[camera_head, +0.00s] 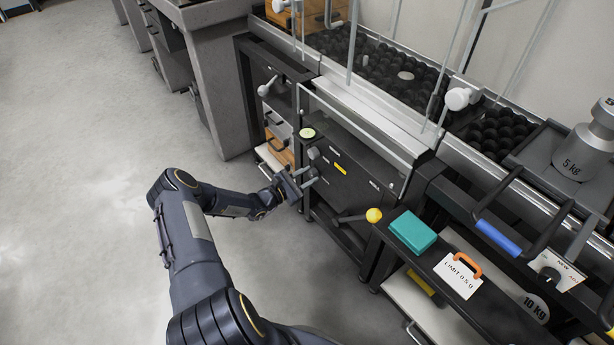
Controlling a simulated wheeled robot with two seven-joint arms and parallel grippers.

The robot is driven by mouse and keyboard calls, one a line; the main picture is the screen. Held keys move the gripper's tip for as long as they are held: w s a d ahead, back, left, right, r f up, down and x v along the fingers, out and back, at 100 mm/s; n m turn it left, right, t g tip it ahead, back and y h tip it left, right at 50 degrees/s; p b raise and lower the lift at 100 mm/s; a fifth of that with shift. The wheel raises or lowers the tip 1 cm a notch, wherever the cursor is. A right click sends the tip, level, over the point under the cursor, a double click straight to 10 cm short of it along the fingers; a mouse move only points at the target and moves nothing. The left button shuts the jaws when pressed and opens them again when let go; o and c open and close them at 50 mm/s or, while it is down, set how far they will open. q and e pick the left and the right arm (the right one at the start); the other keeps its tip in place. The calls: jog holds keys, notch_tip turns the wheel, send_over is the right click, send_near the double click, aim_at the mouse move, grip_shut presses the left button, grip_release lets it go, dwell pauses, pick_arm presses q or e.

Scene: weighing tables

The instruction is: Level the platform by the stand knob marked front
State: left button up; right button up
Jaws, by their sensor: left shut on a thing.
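The dark stand (352,152) is in the middle of the head view, with a pale platform edge (362,125) along its top. A round yellow-green disc like a bubble level (307,132) sits at its left corner; its bubble is too small to read. A grey knob (313,153) sticks out of the stand's front below the disc. My left gripper (309,176) is just below that knob, its fingers shut on a small knob-like part that they mostly hide. I cannot read which knob is marked front. My right gripper is out of view.
A lever with a yellow ball (374,215) sticks out right of the gripper. Beyond it are a teal box (413,232), a limit card (458,277) and a blue-handled bar (498,238). A 5 kg weight (583,150) stands far right. The floor at left is clear.

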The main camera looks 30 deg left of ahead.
pick_arm(q)
jog(key=shift+m, duration=1.3)
jog(key=o, duration=1)
jog(key=p+v, duration=0.2)
jog(key=v, duration=0.6)
